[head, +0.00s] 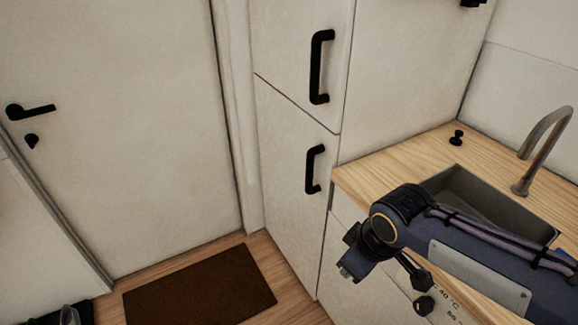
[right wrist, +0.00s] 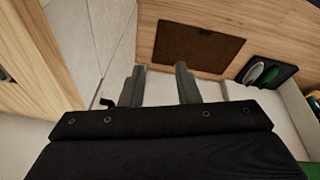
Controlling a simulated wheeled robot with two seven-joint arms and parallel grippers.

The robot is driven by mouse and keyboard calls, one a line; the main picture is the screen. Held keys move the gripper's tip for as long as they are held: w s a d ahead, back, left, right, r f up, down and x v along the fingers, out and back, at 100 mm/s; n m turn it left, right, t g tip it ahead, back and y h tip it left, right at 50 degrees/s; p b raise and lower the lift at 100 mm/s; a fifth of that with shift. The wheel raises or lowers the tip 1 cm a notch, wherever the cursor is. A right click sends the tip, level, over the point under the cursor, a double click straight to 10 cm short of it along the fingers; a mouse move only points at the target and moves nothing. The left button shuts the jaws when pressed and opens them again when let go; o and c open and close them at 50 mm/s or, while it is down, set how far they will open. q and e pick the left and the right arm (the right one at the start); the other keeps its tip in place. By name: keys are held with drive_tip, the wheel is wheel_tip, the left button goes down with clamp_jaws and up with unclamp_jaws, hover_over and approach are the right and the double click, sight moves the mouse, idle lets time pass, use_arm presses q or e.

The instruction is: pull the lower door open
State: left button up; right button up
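The lower door (head: 290,195) is a pale panel of the tall cabinet, closed, with a black bar handle (head: 314,169) near its upper right edge. My right gripper (head: 347,271) is in front of the counter, below and to the right of this handle, apart from it. In the right wrist view its two grey fingers (right wrist: 158,75) stand apart with nothing between them. A small dark piece beside the left finger there is mostly hidden; I cannot tell what it is. My left gripper is not in view.
The upper door (head: 300,50) has its own black handle (head: 321,66). A wooden counter (head: 385,160) with a sink (head: 490,205) and tap (head: 545,140) stands right. A brown mat (head: 200,287) lies before the room door (head: 120,130). A black tray (right wrist: 288,72) holds shoes.

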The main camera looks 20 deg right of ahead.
drive_tip(key=w+d+f+n+h+b, duration=0.6)
drive_tip(key=w+d+n+b, duration=0.1)
drive_tip(key=w, duration=0.2)
drive_tip(key=n+t+h+b, duration=0.8)
drive_tip(key=n+b, duration=0.2)
drive_tip(key=n, duration=0.5)
approach(308, 168)
drive_tip(key=x, duration=1.1)
drive_tip(key=shift+w+d+r, duration=0.1)
drive_tip(key=shift+c, duration=0.4)
clamp_jaws()
